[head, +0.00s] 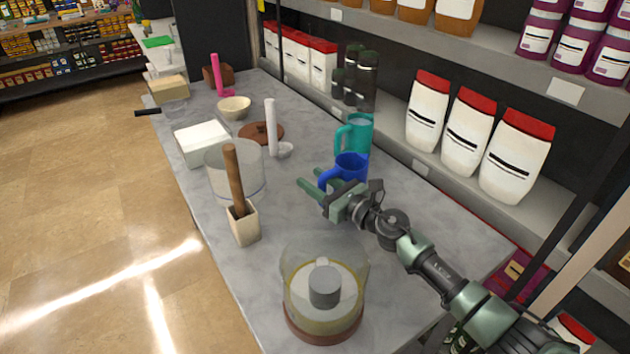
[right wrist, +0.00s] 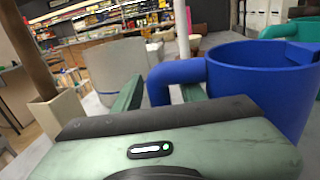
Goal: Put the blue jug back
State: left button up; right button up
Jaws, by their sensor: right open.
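The blue jug (head: 352,165) stands upright on the grey counter (head: 300,222). It fills the right side of the right wrist view (right wrist: 250,85). A teal jug (head: 358,133) stands just behind it. My right gripper (head: 311,183) is open at the blue jug's near left side. In the right wrist view its two fingers (right wrist: 162,97) lie on either side of the jug's handle, and the lower part of the handle is hidden behind the gripper body. I cannot tell whether the fingers touch the handle. My left gripper is not in view.
A clear round vessel (head: 325,290) is at the front. A holder with a wooden handle (head: 243,222), a clear container (head: 235,172) and a white pestle-like tool (head: 271,130) stand left. Shelves with white bags (head: 467,135) line the right.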

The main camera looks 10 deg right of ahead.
jog(key=shift+r, duration=0.1)
jog(key=shift+s+d, duration=0.25)
jog(key=b+v, duration=0.1)
jog(key=v, duration=0.9)
jog(key=shift+s+d+b, duration=0.2)
jog(key=shift+s+b, duration=0.05)
jog(key=shift+b, duration=0.1)
jog(key=shift+s+d, duration=0.15)
jog(key=shift+s, duration=0.2)
